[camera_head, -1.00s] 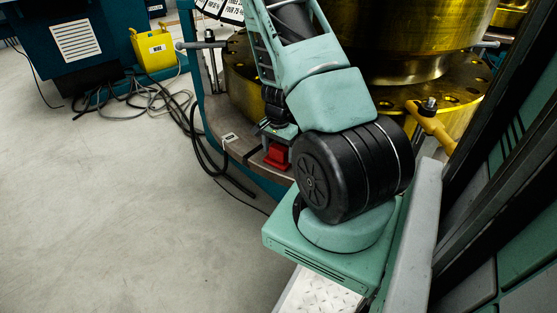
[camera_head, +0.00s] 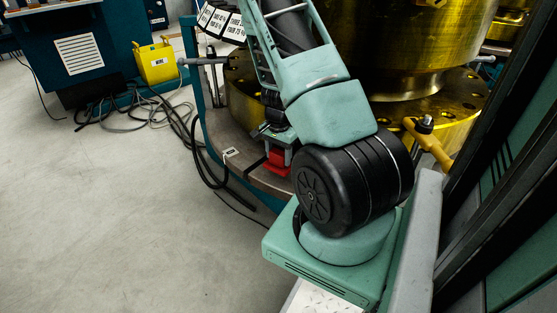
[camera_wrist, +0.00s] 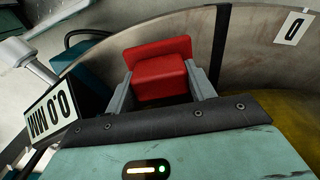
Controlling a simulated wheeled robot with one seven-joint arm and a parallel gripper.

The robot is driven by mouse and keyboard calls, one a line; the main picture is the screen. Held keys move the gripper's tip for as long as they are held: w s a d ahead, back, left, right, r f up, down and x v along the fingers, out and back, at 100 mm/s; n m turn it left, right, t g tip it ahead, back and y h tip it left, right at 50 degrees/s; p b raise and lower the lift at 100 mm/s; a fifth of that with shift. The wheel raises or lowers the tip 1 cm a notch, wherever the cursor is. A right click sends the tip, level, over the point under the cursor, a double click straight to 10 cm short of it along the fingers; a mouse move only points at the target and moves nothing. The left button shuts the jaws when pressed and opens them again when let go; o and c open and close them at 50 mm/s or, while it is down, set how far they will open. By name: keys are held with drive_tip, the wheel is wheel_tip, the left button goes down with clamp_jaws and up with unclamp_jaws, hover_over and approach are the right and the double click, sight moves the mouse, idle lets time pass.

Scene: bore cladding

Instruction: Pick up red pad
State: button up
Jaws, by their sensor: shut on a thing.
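The red pad (camera_wrist: 158,77) is a red block with a raised back edge, seen in the wrist view between the two grey fingers of my gripper (camera_wrist: 160,95). The fingers are shut on its sides. In the head view the red pad (camera_head: 278,162) shows below my gripper (camera_head: 277,148), over the rim of the curved ledge. Part of the pad is hidden by my gripper and arm. I cannot tell whether its underside touches the ledge.
The curved ledge (camera_head: 236,164) runs around a large brass cylinder (camera_head: 400,50). A grey-handled bar (camera_head: 203,61) sticks out at its left. Black hoses (camera_head: 208,168) hang along the ledge. A yellow box (camera_head: 156,63) stands farther back. The floor (camera_head: 100,220) at left is open.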

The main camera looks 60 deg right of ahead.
sight(278, 152)
wheel_tip(278, 152, up, 14)
drive_tip(key=p, duration=0.4)
drive_tip(key=shift+f+p, duration=0.2)
drive_tip(key=shift+p, duration=0.2)
drive_tip(key=o, duration=0.4)
drive_tip(key=c, duration=0.5)
